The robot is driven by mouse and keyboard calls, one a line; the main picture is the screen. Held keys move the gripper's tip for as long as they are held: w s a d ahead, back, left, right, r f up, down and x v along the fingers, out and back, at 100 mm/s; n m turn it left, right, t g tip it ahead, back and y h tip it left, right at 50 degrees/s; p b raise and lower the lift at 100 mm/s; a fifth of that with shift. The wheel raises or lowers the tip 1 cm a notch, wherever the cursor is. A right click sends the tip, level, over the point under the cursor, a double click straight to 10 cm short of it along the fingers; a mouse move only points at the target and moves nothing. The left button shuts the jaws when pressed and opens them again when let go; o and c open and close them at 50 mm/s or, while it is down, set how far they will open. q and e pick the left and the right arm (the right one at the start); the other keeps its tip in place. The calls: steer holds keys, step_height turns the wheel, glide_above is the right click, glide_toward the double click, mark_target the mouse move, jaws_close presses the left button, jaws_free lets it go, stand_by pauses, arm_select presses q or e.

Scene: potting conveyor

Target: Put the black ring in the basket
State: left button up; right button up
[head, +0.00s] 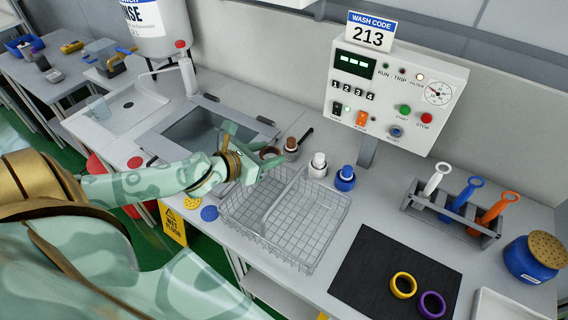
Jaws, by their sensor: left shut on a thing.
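My left gripper (262,160) is shut, just above the far left corner of the wire basket (318,240). A dark, brownish ring-shaped thing, which looks like the black ring (270,153), shows at its fingertips, partly hidden by the fingers. Its exact colour and how it sits in the jaws are hard to tell. The basket stands on the grey counter, has a wire divider across its middle, and looks empty. My right gripper is not in view.
A black mat (366,272) right of the basket holds a yellow ring (403,285) and a purple ring (432,304). Behind the basket stand a white-capped bottle (318,165) and a blue bottle (345,178). A sink (205,135) lies left; a tool rack (450,215) stands right.

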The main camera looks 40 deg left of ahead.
arm_select(q)
steer(key=s+d+f+m+g+h, duration=0.3)
steer(key=s+m+g+h, duration=0.45)
steer(key=m+h, duration=0.2)
steer(key=b, duration=0.3)
glide_above(310, 220)
steer(key=s+a, duration=0.2)
steer(key=a, duration=0.1)
steer(key=shift+m+t, duration=0.35)
step_height(310, 220, down, 5)
steer(key=shift+w+a+f, duration=0.1)
steer(key=shift+f+x, duration=0.25)
steer(key=shift+x, duration=0.9)
steer(key=shift+f+x, duration=0.25)
steer(key=shift+x, duration=0.85)
steer(key=shift+a, duration=0.2)
steer(key=shift+f, duration=0.1)
steer(key=o, duration=1)
steer(key=shift+c, duration=0.2)
